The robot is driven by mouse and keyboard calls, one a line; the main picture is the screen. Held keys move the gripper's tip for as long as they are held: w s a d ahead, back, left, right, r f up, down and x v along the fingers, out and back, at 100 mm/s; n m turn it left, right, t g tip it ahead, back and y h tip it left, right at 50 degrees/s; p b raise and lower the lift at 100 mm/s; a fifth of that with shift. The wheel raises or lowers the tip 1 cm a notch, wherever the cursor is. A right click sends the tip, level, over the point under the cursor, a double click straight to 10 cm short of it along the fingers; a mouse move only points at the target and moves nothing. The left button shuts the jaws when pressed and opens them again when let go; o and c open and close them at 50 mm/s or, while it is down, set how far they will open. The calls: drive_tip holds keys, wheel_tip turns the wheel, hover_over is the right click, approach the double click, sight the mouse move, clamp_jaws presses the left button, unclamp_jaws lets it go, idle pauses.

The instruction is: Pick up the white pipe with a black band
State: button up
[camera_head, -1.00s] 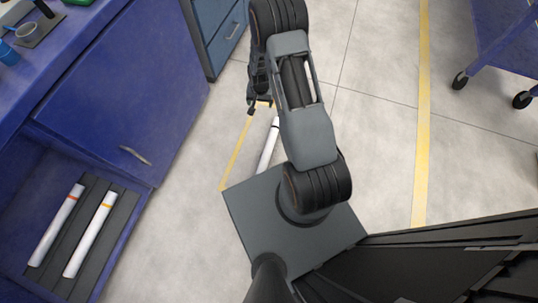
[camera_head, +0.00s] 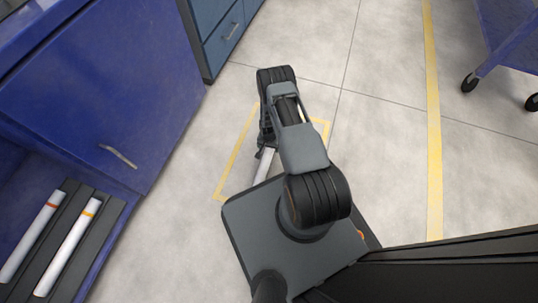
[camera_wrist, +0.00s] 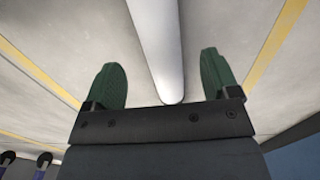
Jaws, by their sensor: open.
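A white pipe (camera_head: 264,166) shows just below my gripper (camera_head: 265,140) in the head view, partly hidden by the gripper and by my base. No black band shows on its visible part now. In the wrist view the pipe (camera_wrist: 158,40) runs lengthwise between the two green fingers of my gripper (camera_wrist: 160,76). The fingers are apart, with a gap on both sides of the pipe. I cannot tell how far the fingers are above or below it.
A yellow outline (camera_head: 237,155) marks the floor around the pipe. At lower left, a dark rack (camera_head: 88,257) holds a pipe with a red band (camera_head: 30,240) and a pipe with an orange band (camera_head: 68,245). A blue cabinet (camera_head: 105,100) stands left; a blue cart (camera_head: 505,50) stands at upper right.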

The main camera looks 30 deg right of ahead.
sight(269, 151)
drive_tip(key=shift+f+b, duration=1.8)
drive_tip(key=shift+f, duration=1.15)
drive_tip(key=shift+c, duration=0.2)
drive_tip(key=c, duration=1.1)
drive_tip(key=shift+r, duration=0.15)
